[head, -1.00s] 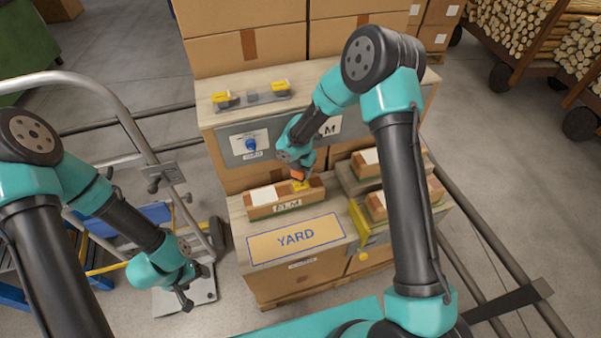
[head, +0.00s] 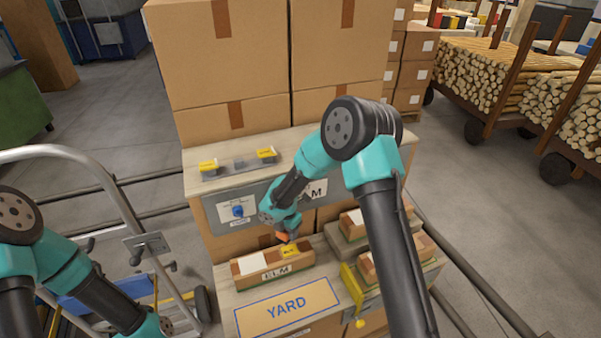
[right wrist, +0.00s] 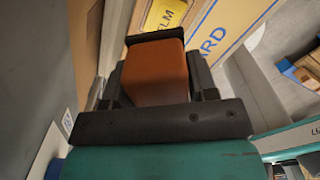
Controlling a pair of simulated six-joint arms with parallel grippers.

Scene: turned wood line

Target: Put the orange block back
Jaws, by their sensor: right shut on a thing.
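The orange block (right wrist: 156,76) is held between the dark fingers of my right gripper (right wrist: 155,85) in the right wrist view. In the head view my right gripper (head: 283,238) is shut on it, with only a bit of orange showing, just behind the ELM box (head: 275,273) at its right part. The ELM box is a wooden box with a white card and a yellow tag (head: 290,251). I cannot tell whether the block touches anything below. My left arm comes in at lower left, its gripper cut off by the bottom edge.
The YARD pad (head: 287,308) lies in front of the ELM box. More wooden boxes (head: 370,268) stand to the right, beside a yellow bracket (head: 353,288). Behind is a grey panel with a blue knob (head: 238,211) under a shelf with yellow-tagged pieces (head: 238,163). Cartons (head: 235,60) rise behind.

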